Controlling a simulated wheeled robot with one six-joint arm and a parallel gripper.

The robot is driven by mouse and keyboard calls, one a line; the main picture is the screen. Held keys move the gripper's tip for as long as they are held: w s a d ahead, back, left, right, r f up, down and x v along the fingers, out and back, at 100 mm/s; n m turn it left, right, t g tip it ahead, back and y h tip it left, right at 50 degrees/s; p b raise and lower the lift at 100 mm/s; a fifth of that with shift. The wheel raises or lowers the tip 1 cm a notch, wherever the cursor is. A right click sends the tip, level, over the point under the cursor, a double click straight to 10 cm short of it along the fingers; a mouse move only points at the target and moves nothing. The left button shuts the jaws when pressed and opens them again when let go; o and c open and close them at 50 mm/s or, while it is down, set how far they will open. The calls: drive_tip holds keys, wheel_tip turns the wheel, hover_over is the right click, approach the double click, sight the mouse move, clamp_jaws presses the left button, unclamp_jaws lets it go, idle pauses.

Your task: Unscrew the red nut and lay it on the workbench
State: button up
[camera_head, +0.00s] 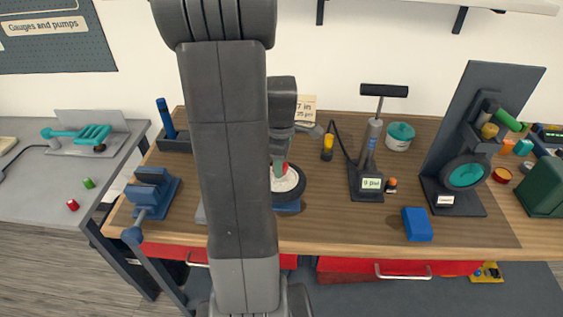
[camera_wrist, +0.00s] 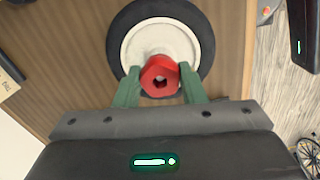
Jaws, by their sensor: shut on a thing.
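The red nut (camera_wrist: 160,77) sits between my gripper's green fingers in the wrist view, with a dark hole in its middle. My gripper (camera_wrist: 160,87) is shut on it. Behind the nut is a wheel with a pale hub (camera_wrist: 183,39) and a black tyre (camera_wrist: 120,35). In the head view the wheel (camera_head: 289,183) is on the workbench (camera_head: 330,225), partly hidden by my arm. Only a sliver of red shows there at my gripper (camera_head: 279,168). I cannot tell whether the nut is still on its thread.
A blue vise (camera_head: 152,190) is left of my arm. A pump (camera_head: 370,150) with a gauge base, a blue block (camera_head: 417,224) and a dark stand (camera_head: 465,170) are to the right. Bare wood lies between wheel and blue block. A grey table (camera_head: 40,185) at left holds small red and green pieces.

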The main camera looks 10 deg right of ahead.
drive_tip(key=n, duration=0.4)
drive_tip(key=shift+s+a+f, duration=0.1)
drive_tip(key=shift+f, duration=0.05)
drive_tip(key=o, duration=1)
drive_tip(key=shift+a, duration=0.2)
drive_tip(key=shift+o, duration=0.2)
drive_tip(key=shift+d, duration=0.1)
drive_tip(key=shift+r, duration=0.4)
wheel_tip(320, 180, up, 13)
drive_tip(key=shift+b, duration=0.35)
